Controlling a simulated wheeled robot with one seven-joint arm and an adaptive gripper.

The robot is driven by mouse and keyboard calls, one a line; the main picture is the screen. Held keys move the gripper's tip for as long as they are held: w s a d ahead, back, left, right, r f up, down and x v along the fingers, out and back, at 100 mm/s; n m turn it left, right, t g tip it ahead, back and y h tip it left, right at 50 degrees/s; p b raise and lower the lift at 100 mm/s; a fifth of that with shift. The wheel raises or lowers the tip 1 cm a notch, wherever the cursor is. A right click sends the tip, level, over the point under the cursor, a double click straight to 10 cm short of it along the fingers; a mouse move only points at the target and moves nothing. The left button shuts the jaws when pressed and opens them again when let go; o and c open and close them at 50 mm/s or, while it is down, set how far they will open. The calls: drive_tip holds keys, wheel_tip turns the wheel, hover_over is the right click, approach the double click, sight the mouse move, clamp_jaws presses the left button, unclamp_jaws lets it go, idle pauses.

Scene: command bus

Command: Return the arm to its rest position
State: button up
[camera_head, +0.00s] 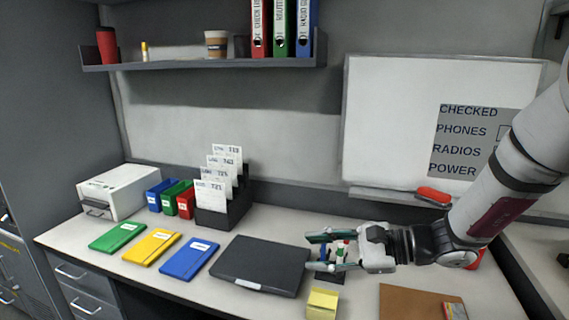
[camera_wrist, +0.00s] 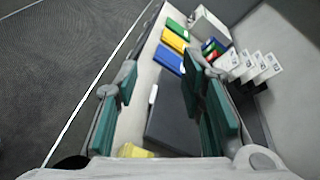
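My arm reaches in from the right in the head view, and my gripper (camera_head: 322,252) is over the desk, just right of the closed black laptop (camera_head: 262,262). Its two teal-padded fingers stand apart. In the wrist view my gripper (camera_wrist: 165,105) is also open, with nothing held between the pads, and the laptop (camera_wrist: 172,115) lies beyond them. A small dark holder with pens (camera_head: 340,252) shows at the fingers in the head view; it is partly hidden by them, and I cannot tell whether they touch it.
Yellow sticky notes (camera_head: 322,303) sit just in front of my gripper. A brown clipboard (camera_head: 408,302) lies below my arm. A card rack (camera_head: 238,205), several coloured folders (camera_head: 152,246) and a white printer (camera_head: 115,190) stand left. A whiteboard (camera_head: 395,130) is behind; a shelf (camera_head: 180,64) hangs above.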

drive_tip(key=s+r+n+g+h+p, duration=0.1)
drive_tip(key=s+r+n+g+h, duration=0.2)
drive_tip(key=s, duration=0.5)
drive_tip(key=s+r+n+g+h, duration=0.1)
drive_tip(key=s+n+h, duration=0.2)
drive_tip(key=s+n, duration=0.35)
drive_tip(key=s+d+r+n+t+h+p, duration=0.1)
drive_tip(key=s+d+r+n+t+h, duration=0.2)
drive_tip(key=s+d+r+n+h, duration=0.2)
drive_tip(key=s+d+h, duration=0.3)
drive_tip(key=s+d, duration=0.4)
drive_tip(key=shift+r+t+p, duration=0.3)
drive_tip(key=shift+r+p, duration=0.1)
